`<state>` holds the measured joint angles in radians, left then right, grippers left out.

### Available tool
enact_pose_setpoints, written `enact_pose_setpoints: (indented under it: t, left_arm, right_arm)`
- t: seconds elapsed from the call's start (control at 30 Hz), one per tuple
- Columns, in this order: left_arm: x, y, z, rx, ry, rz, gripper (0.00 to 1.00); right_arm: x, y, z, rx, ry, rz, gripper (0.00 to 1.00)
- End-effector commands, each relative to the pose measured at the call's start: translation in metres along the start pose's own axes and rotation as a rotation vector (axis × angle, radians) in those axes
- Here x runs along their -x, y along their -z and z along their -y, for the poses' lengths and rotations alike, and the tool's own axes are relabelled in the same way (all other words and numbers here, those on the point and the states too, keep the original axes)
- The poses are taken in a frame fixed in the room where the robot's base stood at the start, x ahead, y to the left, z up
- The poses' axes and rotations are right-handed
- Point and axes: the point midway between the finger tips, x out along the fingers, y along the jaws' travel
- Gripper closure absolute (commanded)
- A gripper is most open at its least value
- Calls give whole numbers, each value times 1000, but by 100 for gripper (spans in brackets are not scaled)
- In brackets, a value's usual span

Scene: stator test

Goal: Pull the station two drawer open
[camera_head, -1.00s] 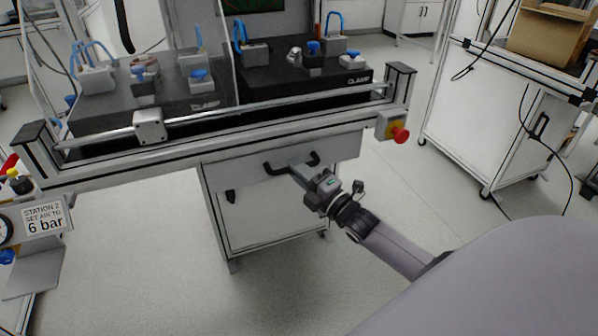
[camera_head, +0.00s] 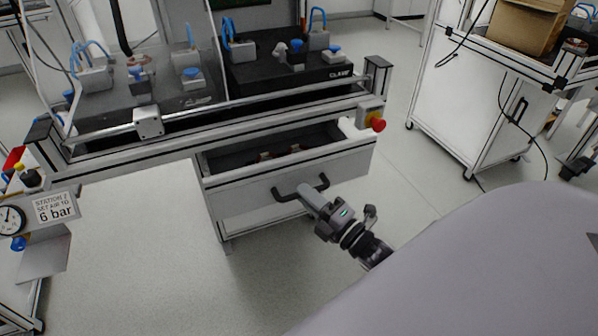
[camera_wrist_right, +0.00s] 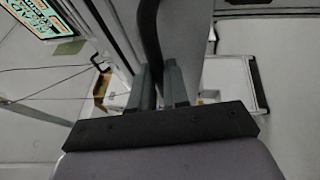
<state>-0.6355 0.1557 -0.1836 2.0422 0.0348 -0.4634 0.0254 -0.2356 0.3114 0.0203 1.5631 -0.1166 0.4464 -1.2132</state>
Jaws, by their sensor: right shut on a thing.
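The station two drawer (camera_head: 240,199) is a grey-white drawer under the bench, pulled partly out, with its dark inside showing above the front panel. Some small brownish things lie inside it, too small to name. Its black bar handle (camera_head: 284,196) is on the front panel. My right gripper (camera_head: 305,189) is shut on the handle, in front of the drawer. In the right wrist view the two fingers (camera_wrist_right: 162,85) close around the dark handle bar (camera_wrist_right: 149,40). My left gripper is not in view.
The station bench rail (camera_head: 220,117) runs above the drawer, with clamp fixtures on top. A red emergency button (camera_head: 377,125) sits at its right end. A white cabinet (camera_head: 465,105) stands at right. Floor before the drawer is clear.

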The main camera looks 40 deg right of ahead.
Motion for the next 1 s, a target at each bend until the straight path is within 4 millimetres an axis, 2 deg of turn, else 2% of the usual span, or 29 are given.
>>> enact_pose_setpoints:
  t: [0.03,0.13,0.4,0.9,0.93,1.0]
  left_arm:
    - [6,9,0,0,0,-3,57]
    - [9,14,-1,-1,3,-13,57]
    - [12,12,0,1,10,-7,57]
    - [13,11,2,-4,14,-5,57]
    - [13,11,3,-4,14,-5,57]
    - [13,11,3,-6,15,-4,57]
  right_arm:
    - [11,5,-5,-3,4,2,100]
    - [28,12,-8,-3,3,1,100]
    - [58,24,-12,0,1,0,100]
    - [64,27,-13,1,-1,0,100]
    - [64,27,-13,1,-1,0,81]
    - [64,27,-13,0,-1,0,59]
